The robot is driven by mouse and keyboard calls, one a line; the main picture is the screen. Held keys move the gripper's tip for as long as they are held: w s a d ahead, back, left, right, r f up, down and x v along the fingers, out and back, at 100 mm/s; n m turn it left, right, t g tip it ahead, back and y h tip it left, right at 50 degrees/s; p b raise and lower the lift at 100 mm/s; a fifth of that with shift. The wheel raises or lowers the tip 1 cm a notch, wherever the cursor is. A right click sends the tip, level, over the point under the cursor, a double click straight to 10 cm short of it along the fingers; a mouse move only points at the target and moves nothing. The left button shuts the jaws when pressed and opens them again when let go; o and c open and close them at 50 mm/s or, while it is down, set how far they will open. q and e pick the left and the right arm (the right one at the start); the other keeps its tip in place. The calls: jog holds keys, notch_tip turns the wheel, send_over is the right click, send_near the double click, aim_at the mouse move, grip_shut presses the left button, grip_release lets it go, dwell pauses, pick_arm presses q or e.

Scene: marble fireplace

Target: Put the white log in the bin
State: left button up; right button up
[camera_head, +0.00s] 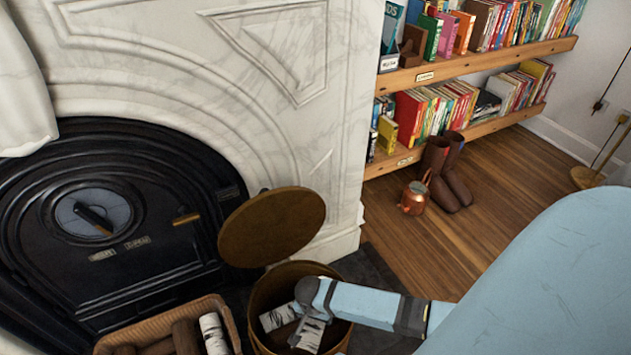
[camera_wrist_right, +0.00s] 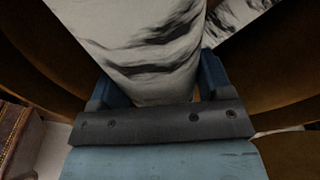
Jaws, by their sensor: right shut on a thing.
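The round brown bin (camera_head: 258,338) stands open at the bottom centre of the head view, its lid (camera_head: 272,226) tilted up. My right gripper (camera_head: 304,318) reaches into the bin's mouth and is shut on a white log with dark bark marks (camera_head: 309,336). In the wrist view the held log (camera_wrist_right: 140,45) sits between the two fingers (camera_wrist_right: 162,85), with the bin's brown wall around it. A second white log (camera_head: 278,317) lies inside the bin, and part of it shows in the wrist view (camera_wrist_right: 232,20). My left gripper is not in view.
A woven basket (camera_head: 160,310) left of the bin holds brown logs (camera_head: 186,338) and another white log (camera_head: 213,335). The black fireplace front (camera_head: 160,265) is behind them. Boots (camera_head: 445,170) and a copper pot (camera_head: 414,198) stand below bookshelves; wooden floor (camera_head: 500,210) is clear.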

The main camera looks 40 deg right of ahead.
notch_tip(320, 180, down, 2)
jog(key=shift+f, duration=0.1)
jog(key=shift+f+b, duration=0.6)
jog(key=shift+f, duration=0.15)
notch_tip(320, 180, down, 4)
jog(key=shift+r+b, duration=0.2)
jog(key=shift+b, duration=0.9)
jog(key=shift+f, duration=0.1)
jog(key=o, duration=1.2)
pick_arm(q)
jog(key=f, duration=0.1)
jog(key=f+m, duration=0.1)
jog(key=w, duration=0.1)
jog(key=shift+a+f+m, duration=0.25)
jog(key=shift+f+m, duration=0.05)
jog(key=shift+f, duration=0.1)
